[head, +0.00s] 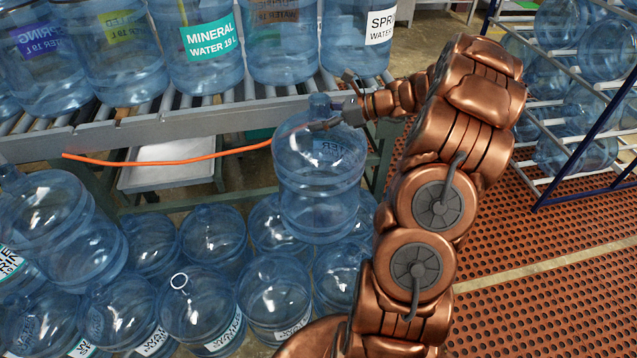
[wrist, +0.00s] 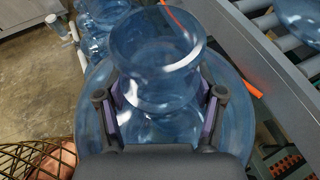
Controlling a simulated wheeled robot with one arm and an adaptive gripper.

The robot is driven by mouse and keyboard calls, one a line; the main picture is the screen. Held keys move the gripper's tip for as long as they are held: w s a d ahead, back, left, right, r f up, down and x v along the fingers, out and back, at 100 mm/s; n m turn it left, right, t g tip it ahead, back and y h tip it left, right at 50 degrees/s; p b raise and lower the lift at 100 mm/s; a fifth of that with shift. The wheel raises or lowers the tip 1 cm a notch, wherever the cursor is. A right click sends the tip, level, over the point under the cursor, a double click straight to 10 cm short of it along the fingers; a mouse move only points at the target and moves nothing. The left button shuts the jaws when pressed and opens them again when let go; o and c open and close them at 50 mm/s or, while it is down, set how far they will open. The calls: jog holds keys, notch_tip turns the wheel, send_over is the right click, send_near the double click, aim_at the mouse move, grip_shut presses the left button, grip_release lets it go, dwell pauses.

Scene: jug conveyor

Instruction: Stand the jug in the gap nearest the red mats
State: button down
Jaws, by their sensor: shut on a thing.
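My gripper (head: 325,122) is shut on the neck of a clear blue jug (head: 318,185), which hangs upright in front of the conveyor's edge, above the floor jugs. In the wrist view the purple-padded fingers (wrist: 160,112) sit on both sides of the neck of the held jug (wrist: 160,50). Red-brown perforated mats (head: 540,265) cover the floor to the right. Labelled jugs (head: 195,45) stand in a row on the conveyor rollers (head: 150,108). Several jugs (head: 200,305) stand close together on the floor below. The held jug and my arm hide part of them; I cannot make out a clear gap.
An orange cable or rod (head: 150,161) stretches from the left to the held jug's shoulder. A white tray (head: 165,170) lies under the conveyor. A blue-posted rack (head: 580,110) with jugs stands at the right. Matting between the rack and my arm is clear.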

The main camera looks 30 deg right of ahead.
aim_at(354, 135)
jog(key=shift+f+p, duration=0.35)
jog(key=shift+f, duration=3.85)
jog(key=shift+c, duration=0.7)
grip_release()
jog(key=b+v, duration=0.1)
jog(key=v, duration=1.1)
jog(key=shift+b, duration=0.3)
jog(key=shift+a, duration=0.2)
